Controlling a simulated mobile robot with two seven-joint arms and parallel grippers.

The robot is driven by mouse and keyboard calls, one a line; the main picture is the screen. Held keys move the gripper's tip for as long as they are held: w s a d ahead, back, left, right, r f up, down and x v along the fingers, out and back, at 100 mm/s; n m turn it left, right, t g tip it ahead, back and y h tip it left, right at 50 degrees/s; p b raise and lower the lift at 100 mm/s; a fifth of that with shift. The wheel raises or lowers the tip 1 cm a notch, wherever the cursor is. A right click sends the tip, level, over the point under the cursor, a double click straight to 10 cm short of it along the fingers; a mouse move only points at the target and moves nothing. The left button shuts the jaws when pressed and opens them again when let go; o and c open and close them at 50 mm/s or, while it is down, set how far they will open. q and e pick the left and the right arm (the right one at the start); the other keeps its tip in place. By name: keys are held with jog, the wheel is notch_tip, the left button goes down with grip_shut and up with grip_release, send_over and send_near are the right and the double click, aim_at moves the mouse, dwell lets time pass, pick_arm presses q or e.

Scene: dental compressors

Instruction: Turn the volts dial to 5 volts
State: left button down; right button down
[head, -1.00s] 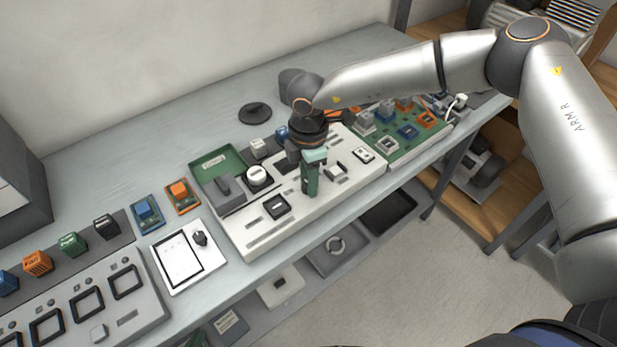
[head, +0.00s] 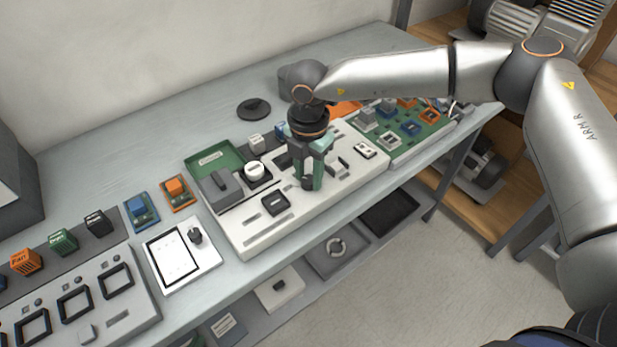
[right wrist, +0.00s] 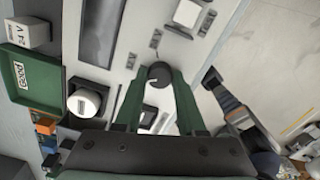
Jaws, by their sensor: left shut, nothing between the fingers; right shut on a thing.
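A small round black knob (right wrist: 159,75) sits on the white panel of the bench unit (head: 240,234). My right gripper (right wrist: 158,82) is shut on this knob, with one green finger on each side of it. In the head view my right gripper (head: 310,184) points down over the unit, and its fingers mostly hide the knob. A small pale mark shows on the knob, but no setting can be read. My left gripper is not in view.
A white round dial (right wrist: 84,103) and a green tray (right wrist: 20,70) marked "Good" lie beside my right gripper. A dark square switch (head: 275,204) is on the panel's front. A green circuit board (head: 440,133) stands to the right, a white tablet (head: 172,256) to the left.

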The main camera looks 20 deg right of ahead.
aim_at(308, 179)
jog(key=n+b, duration=0.2)
jog(key=n, duration=0.2)
jog(key=shift+f+n, duration=0.1)
jog(key=shift+n, duration=0.2)
jog(key=shift+n+b, duration=0.3)
jog(key=shift+n, duration=0.2)
jog(key=c, duration=0.5)
grip_release()
notch_tip(308, 179, up, 13)
jog(key=shift+f+b, duration=0.15)
jog(key=shift+b, duration=0.2)
